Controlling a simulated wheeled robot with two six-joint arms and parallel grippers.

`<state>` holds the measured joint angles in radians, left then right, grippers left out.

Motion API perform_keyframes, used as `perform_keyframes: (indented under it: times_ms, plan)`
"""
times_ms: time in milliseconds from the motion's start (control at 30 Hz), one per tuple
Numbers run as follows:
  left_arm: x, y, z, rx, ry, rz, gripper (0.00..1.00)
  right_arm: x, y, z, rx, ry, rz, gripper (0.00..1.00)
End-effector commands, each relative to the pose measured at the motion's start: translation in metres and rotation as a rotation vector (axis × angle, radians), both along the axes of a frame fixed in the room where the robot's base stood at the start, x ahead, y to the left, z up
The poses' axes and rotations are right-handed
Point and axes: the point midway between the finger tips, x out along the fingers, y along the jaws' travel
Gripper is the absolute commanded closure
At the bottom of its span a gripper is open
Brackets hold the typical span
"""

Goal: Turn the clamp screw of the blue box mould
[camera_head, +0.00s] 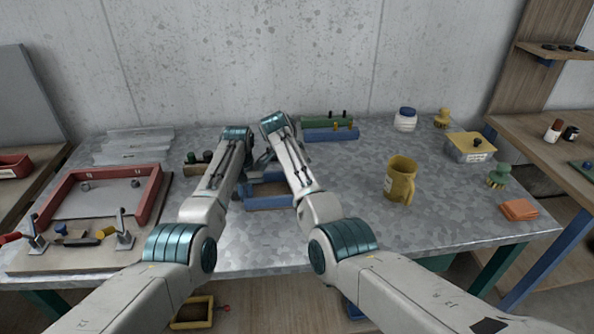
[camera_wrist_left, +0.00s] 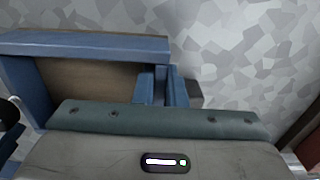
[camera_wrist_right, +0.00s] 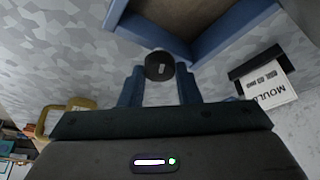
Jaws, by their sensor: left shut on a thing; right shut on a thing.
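The blue box mould (camera_head: 268,202) lies at the middle of the metal table, partly hidden behind my arms. Its blue walls and brown inside show in the left wrist view (camera_wrist_left: 95,43). My left gripper (camera_wrist_left: 161,72) is shut on a blue part at the mould's side. The dark round knob of the clamp screw (camera_wrist_right: 159,66) shows in the right wrist view beside the mould's wall. My right gripper (camera_wrist_right: 159,76) has its fingers on either side of this knob and is shut on it. The screw's shaft is hidden.
A red frame mould (camera_head: 150,195) on a board stands at the left. Green and blue moulds (camera_head: 330,133) lie at the back. A yellow mug (camera_head: 400,182) stands to the right. A white label reading MOULD (camera_wrist_right: 268,86) shows near the blue mould. The table's front middle is clear.

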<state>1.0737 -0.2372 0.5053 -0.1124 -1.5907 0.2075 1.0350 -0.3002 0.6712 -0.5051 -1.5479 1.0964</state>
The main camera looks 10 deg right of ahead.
Motion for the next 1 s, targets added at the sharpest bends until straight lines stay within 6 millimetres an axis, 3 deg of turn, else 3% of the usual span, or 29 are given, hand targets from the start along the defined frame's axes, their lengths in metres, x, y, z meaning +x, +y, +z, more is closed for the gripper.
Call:
perform_keyframes:
  times_ms: [733,767,867,1000]
  plan:
    - [0.0001,-0.0007,0.0006,-0.001,0.0,-0.001,1.0,0.0001,0.0008,-0.0001,0.001,-0.001,-0.09,0.93]
    - [0.0001,-0.0007,0.0006,-0.001,0.0,-0.001,1.0,0.0001,0.0008,-0.0001,0.001,-0.001,-0.089,0.69]
    - [0.0001,-0.0007,0.0006,-0.001,-0.001,-0.001,1.0,0.0,0.0008,-0.0001,0.001,-0.001,-0.089,0.49]
    - [0.0001,-0.0007,0.0006,-0.001,-0.001,-0.001,1.0,0.0001,0.0006,-0.0001,0.001,-0.001,-0.089,0.48]
